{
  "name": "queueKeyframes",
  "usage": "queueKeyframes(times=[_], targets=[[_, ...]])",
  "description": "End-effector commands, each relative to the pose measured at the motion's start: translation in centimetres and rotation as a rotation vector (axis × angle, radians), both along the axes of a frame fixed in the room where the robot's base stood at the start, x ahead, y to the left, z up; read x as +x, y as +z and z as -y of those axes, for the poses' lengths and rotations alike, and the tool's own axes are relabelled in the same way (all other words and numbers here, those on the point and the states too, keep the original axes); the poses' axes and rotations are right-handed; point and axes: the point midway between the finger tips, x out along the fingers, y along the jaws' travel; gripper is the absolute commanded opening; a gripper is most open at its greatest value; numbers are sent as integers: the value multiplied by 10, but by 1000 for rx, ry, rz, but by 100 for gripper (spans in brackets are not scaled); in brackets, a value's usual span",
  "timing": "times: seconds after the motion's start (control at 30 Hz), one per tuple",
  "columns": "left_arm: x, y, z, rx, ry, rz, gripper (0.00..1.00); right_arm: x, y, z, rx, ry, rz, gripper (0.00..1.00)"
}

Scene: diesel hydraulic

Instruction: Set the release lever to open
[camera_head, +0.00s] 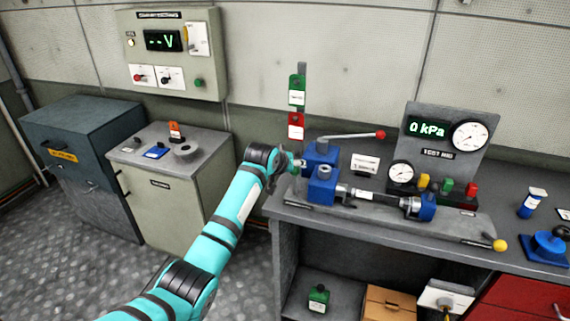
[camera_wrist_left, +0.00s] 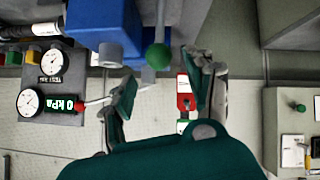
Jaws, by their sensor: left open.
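A grey lever with a green ball knob (camera_wrist_left: 158,55) shows at the top of the left wrist view, beside a blue block (camera_wrist_left: 105,22); I take it as the release lever. My left gripper (camera_wrist_left: 163,82) is open, its two dark green fingers apart, with the knob near the gap between the fingertips. Nothing is held. Whether a finger touches the knob cannot be told. In the head view my left gripper (camera_head: 284,165) is at the left end of the bench, beside the blue pump block (camera_head: 321,186), and the lever is mostly hidden there.
A long handle with a red knob (camera_head: 380,134) reaches right above the bench. A gauge panel (camera_head: 440,140) reads 0 kPa. Red (camera_head: 296,126) and green (camera_head: 297,90) tags hang behind the gripper. A cabinet (camera_head: 165,165) stands to the left, with a gap before the bench.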

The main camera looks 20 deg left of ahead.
Motion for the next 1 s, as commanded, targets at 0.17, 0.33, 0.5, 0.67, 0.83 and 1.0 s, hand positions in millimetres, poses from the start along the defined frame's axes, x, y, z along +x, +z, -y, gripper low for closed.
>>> queueKeyframes(times=[0.17, 0.33, 0.5, 0.67, 0.83, 1.0], targets=[[-23, 18, -3, -1, 0, 2, 55, 0, 0, 0, 0, 0, 0, 40], [-38, 31, -5, -1, 0, 2, 55, 0, 0, 0, 1, 0, 0, 40], [-45, 36, -5, -1, 0, 0, 55, 0, 0, -1, 1, 0, 0, 40], [-46, 37, -5, -2, -1, 0, 55, 0, 0, -1, 1, 0, 0, 40], [-46, 35, -6, 1, 0, 3, 47, 0, -1, -1, 1, 0, 0, 40], [-49, 0, -42, 127, 18, 120, 25, -3, -25, 0, 0, 0, -4, 40]])
